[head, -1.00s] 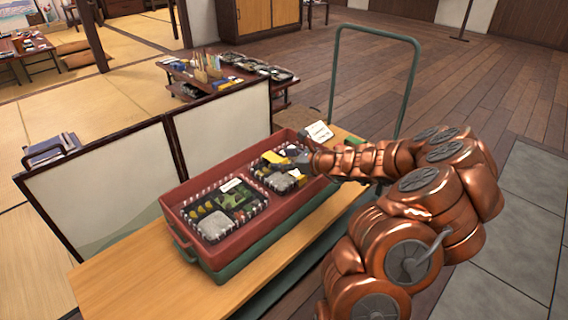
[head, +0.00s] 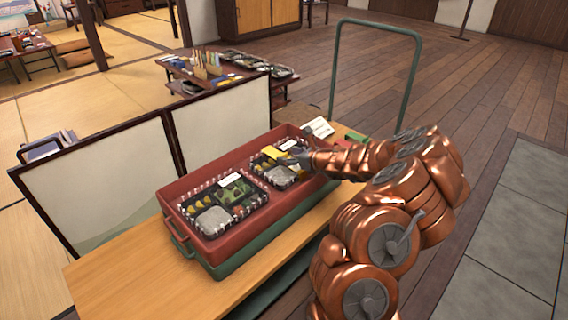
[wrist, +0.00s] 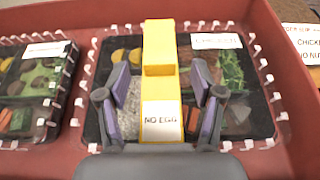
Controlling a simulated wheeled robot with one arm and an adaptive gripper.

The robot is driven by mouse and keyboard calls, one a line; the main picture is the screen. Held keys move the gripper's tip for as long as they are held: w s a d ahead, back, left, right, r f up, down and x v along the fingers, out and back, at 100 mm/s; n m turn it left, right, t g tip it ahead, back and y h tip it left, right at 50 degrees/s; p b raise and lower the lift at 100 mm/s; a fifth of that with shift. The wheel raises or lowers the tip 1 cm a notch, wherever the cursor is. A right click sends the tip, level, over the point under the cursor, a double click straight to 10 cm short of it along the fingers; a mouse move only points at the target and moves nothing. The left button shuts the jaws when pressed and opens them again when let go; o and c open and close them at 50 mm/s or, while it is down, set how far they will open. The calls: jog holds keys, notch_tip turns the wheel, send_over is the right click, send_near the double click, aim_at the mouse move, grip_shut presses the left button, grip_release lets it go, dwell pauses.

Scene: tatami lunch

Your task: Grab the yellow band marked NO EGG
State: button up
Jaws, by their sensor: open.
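The yellow band (wrist: 160,86) lies across the bento box (wrist: 237,120) in the wrist view, with a white label reading NO EGG at its near end. It also shows in the head view as a yellow patch (head: 271,152), partly hidden by my gripper. My gripper (wrist: 160,92) is open, with one finger on each side of the band and gaps between the fingers and the band. In the head view my gripper (head: 294,157) is over the right-hand bento box in the red crate (head: 172,192).
A second bento box (head: 215,221) sits to the left in the same crate. A green crate (head: 232,268) is under the red one on the wooden bench (head: 120,285). A white card (head: 318,127) stands at the crate's far right. A green-framed handle (head: 334,75) rises behind.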

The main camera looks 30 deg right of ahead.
jog(key=shift+w+a+f, duration=0.15)
jog(key=shift+w+f, duration=0.05)
jog(key=shift+w, duration=0.4)
jog(key=c, duration=1.1)
jog(key=shift+c, duration=0.2)
jog(key=shift+r, duration=0.1)
